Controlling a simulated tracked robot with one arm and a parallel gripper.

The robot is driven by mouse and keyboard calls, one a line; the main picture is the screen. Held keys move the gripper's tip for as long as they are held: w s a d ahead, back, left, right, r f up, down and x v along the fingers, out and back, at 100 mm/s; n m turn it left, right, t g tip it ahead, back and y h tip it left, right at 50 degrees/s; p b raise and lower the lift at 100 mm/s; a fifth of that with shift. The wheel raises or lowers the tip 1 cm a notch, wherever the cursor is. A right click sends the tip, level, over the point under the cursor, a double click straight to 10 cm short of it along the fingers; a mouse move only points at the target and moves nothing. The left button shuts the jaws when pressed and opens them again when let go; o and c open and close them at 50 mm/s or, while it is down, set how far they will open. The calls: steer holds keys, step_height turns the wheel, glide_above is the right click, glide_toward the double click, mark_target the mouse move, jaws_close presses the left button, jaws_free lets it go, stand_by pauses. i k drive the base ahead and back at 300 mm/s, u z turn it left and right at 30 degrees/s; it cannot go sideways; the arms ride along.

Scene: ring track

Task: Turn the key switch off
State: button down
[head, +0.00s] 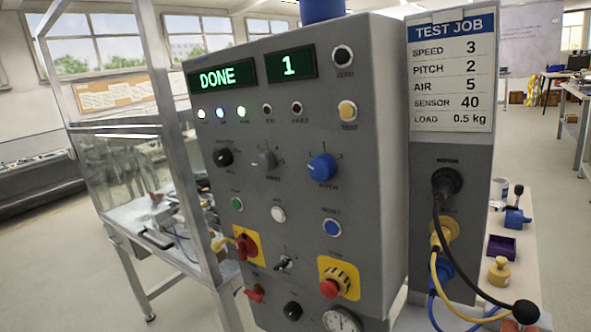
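The grey control panel (320,180) stands upright in the middle of the view. A small switch with a key-like handle (283,263) sits low on its front, between two yellow plates. It looks like the key switch; its handle slants, and its exact position is too small to read. The green display (223,78) reads DONE and the second display (291,65) reads 1. My gripper is not in view.
A red lever (255,294) and black knob (292,311) are below. Cables (437,275) hang at right. A glass-sided bench (120,180) stands left.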

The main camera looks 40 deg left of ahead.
mark_target(287, 261)
steer(key=z, duration=1.3)
steer(key=k, duration=0.95)
steer(key=u, duration=1.4)
steer(key=i, duration=1)
steer(key=z, duration=0.05)
